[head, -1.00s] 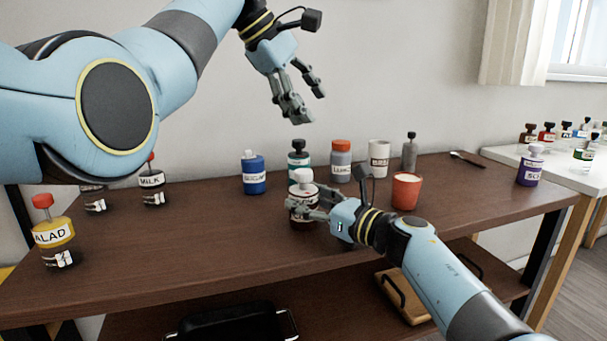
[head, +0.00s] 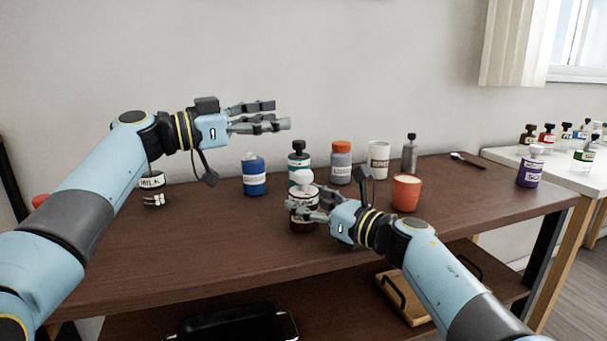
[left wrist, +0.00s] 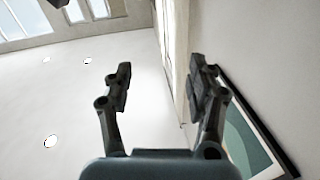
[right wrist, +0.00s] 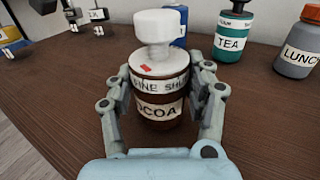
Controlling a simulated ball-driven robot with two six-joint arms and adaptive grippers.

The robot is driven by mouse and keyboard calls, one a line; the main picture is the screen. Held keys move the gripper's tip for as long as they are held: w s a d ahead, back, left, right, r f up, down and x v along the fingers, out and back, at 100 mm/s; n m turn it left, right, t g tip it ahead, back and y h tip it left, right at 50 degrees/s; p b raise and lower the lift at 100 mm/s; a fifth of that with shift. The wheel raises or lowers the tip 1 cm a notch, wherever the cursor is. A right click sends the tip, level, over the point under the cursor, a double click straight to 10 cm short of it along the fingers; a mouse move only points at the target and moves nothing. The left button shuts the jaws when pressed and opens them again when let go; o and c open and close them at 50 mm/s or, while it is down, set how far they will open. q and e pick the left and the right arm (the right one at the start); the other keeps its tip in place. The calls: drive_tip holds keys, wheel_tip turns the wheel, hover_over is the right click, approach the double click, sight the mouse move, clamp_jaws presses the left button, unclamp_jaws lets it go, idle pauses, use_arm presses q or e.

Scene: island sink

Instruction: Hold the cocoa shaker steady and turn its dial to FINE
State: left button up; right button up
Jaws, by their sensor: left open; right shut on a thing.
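The cocoa shaker (head: 304,212) stands upright on the brown table. In the right wrist view the shaker (right wrist: 158,113) is dark brown with a COCOA label, a white top and a white knob (right wrist: 154,30). Lettering on the band under the top partly reads as FINE and SH; a small red mark sits on the top. My right gripper (head: 312,205) is shut on the shaker's body, one finger on each side, also in the right wrist view (right wrist: 160,95). My left gripper (head: 276,116) is open and empty, above and left of the shaker. The left wrist view shows only wall and ceiling between its fingers (left wrist: 160,85).
Behind the shaker stand a blue jar (head: 254,176), a TEA bottle (head: 298,158), a grey orange-capped jar (head: 341,164), a white cup (head: 378,160) and a grey bottle (head: 409,153). An orange cup (head: 406,193) stands right of my right gripper. A MILK jar (head: 152,188) is at left.

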use_arm(q)
drive_tip(key=n+y, duration=0.1)
drive_tip(key=n, duration=0.1)
approach(303, 172)
drive_tip(key=shift+t, duration=0.3)
drive_tip(key=x, duration=1)
drive_tip(key=shift+s+d+f, duration=0.1)
drive_tip(key=shift+s+f, duration=0.15)
drive_tip(key=shift+f, duration=0.05)
clamp_jaws()
